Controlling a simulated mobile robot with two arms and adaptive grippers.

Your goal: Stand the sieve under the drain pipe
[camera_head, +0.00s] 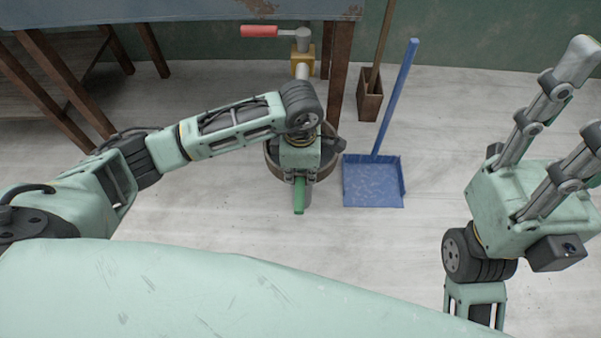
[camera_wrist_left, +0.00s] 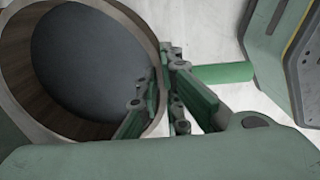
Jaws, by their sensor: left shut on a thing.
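The sieve (camera_wrist_left: 85,65) shows in the left wrist view as a round wooden hoop with a dark inside and a green handle (camera_wrist_left: 225,73). In the head view its rim (camera_head: 272,165) is mostly hidden behind my left gripper (camera_head: 301,179). My left gripper is shut on the sieve where handle and rim meet. The drain pipe (camera_head: 300,70) has a brass valve and a red lever (camera_head: 259,31); it shows above the sieve in the head view. I cannot tell whether the sieve touches the floor. My right gripper (camera_head: 578,103) is open and empty, at the right.
A blue dustpan (camera_head: 373,184) with a long handle lies just right of the sieve. A brown broom (camera_head: 370,97) stands behind it. A blue-topped table (camera_head: 180,10) with wooden legs is at the back left. The pale floor in front of the sieve is clear.

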